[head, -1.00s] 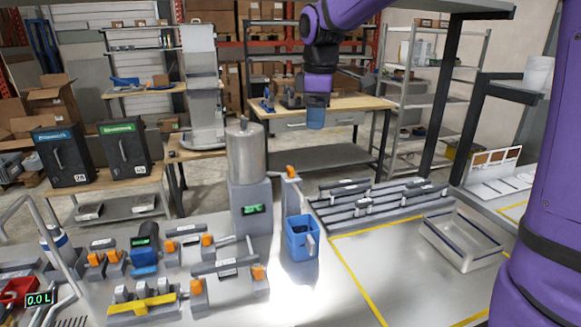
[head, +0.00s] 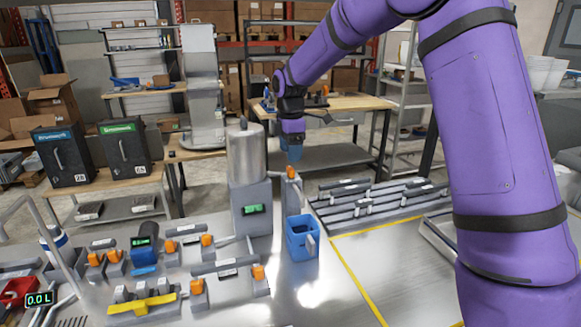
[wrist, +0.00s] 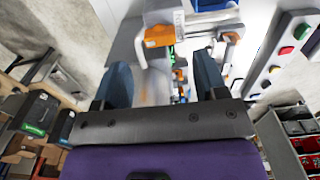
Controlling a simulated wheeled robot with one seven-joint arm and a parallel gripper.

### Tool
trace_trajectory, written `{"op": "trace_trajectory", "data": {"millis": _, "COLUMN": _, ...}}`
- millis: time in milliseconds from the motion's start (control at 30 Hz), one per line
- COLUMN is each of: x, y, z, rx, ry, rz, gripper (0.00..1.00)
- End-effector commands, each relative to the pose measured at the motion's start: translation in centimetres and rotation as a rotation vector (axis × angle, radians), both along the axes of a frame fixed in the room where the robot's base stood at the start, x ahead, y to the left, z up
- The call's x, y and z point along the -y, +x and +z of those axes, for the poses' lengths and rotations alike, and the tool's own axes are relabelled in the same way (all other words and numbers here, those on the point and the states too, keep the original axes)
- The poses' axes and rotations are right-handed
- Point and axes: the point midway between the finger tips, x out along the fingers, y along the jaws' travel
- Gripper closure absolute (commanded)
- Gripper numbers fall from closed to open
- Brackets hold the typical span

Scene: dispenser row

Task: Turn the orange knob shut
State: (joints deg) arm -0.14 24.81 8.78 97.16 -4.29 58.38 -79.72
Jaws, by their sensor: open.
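An orange knob (head: 291,172) tops a grey valve post beside the metal tank (head: 246,152). A blue jug (head: 301,240) stands below its outlet. My gripper (head: 291,153) is just above this knob in the head view, fingers pointing down. In the wrist view my gripper (wrist: 163,80) is open, with blue fingers wide apart. An orange knob (wrist: 158,36) shows ahead of the fingers, apart from them and left of the middle of the gap. Nothing is between the fingers that I can make out; a blurred pale patch is there.
More orange knobs (head: 207,240) sit on low fittings at the left of the bench. A yellow-handled fitting (head: 142,304) is at the front. A slotted grey rack (head: 375,203) lies to the right. A display (head: 39,299) reads 0.0 L.

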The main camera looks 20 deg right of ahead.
Motion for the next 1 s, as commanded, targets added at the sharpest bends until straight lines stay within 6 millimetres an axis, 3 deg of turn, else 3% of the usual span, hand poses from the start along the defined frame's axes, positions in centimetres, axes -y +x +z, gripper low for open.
{"op": "trace_trajectory", "data": {"millis": 100, "x": 0.0, "y": -0.1, "z": -2.1, "rx": -0.004, "ry": -0.001, "rz": 0.0, "gripper": 0.34}}
{"op": "trace_trajectory", "data": {"millis": 300, "x": 0.0, "y": 0.0, "z": -4.5, "rx": -0.001, "ry": -0.001, "rz": -0.001, "gripper": 0.34}}
{"op": "trace_trajectory", "data": {"millis": 733, "x": 0.0, "y": 0.0, "z": -5.4, "rx": 0.001, "ry": 0.0, "rz": -0.001, "gripper": 0.34}}
{"op": "trace_trajectory", "data": {"millis": 933, "x": 0.0, "y": 0.0, "z": -5.4, "rx": 0.001, "ry": 0.0, "rz": -0.001, "gripper": 0.78}}
{"op": "trace_trajectory", "data": {"millis": 1000, "x": 0.0, "y": 0.0, "z": -5.3, "rx": 0.001, "ry": 0.0, "rz": -0.001, "gripper": 0.83}}
